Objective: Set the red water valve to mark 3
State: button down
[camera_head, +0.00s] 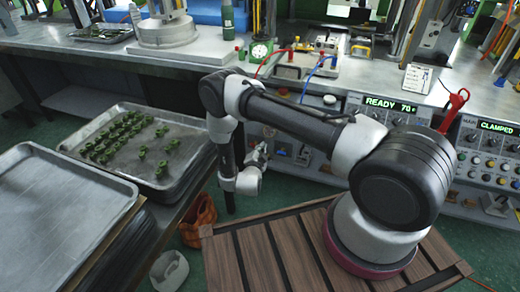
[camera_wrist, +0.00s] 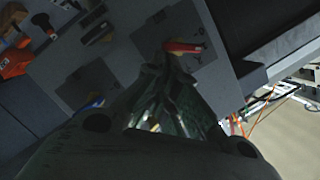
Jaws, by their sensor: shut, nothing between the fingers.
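The red water valve's handle (camera_wrist: 184,46) shows in the wrist view as a short red lever, on a dark grey plate with faint markings. I cannot read which mark it points to. My gripper (camera_wrist: 166,62) is in front of that panel, its dark fingers shut and empty, with the tips just below the red handle in the picture. I cannot tell whether they touch it. In the head view my gripper (camera_head: 260,155) is small, beside the cabinet front under the bench, and the valve cannot be made out clearly.
A blue handle (camera_wrist: 95,102) and an orange part (camera_wrist: 15,60) are on the panel's left in the wrist view. In the head view, a tray of green pieces (camera_head: 187,123) and an empty tray (camera_head: 50,215) stand left. Control panels (camera_head: 480,150) stand right.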

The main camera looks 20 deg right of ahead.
jog(key=shift+d+f+m+t, duration=0.1)
jog(key=shift+f+m+t, duration=0.25)
jog(key=shift+m, duration=0.45)
dwell(1.7)
